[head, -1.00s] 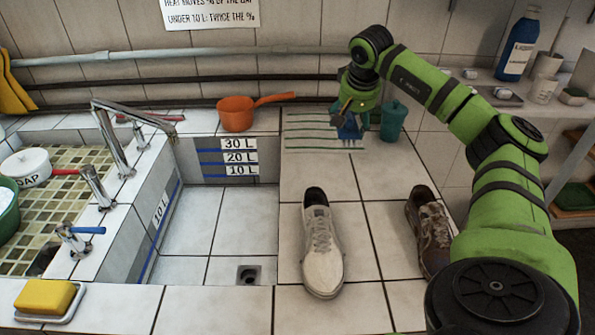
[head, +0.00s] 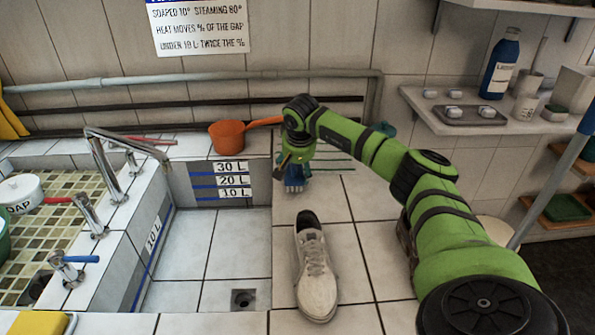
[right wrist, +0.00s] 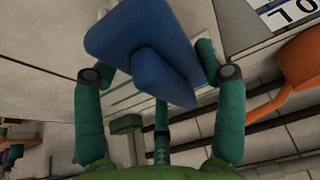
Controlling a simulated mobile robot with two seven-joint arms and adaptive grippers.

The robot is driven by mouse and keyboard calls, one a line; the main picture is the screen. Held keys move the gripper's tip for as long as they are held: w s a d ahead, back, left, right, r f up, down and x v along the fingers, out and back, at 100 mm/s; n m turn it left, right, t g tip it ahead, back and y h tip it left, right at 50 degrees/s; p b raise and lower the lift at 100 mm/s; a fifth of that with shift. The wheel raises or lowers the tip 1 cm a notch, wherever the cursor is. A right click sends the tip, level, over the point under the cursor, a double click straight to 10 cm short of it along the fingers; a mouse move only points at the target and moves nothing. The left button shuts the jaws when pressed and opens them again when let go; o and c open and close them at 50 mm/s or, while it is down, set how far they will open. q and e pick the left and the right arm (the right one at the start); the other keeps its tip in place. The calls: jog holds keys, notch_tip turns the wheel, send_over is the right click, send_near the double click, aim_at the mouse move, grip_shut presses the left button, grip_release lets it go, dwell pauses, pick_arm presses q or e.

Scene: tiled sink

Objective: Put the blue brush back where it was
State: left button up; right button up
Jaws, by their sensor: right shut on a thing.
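My right gripper (head: 294,170) is shut on the blue brush (head: 294,185), near the left end of the green-striped patch (head: 333,165) on the tiles behind the white shoe. In the right wrist view, the brush (right wrist: 140,45) shows large between the green fingers of the gripper (right wrist: 150,72). I cannot tell whether the brush touches the tiles. My left gripper is not in view.
An orange dipper (head: 226,138) stands close left, its handle reaching toward my arm. The sunken basin (head: 215,245) is left of the white shoe (head: 316,275). A teal container (head: 386,129) is mostly hidden behind my arm. Pipes run along the wall.

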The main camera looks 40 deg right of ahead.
jog(key=shift+f, duration=0.95)
jog(key=shift+f, duration=0.3)
jog(key=o, duration=1.1)
jog(key=shift+s, duration=0.1)
jog(key=shift+f, duration=0.15)
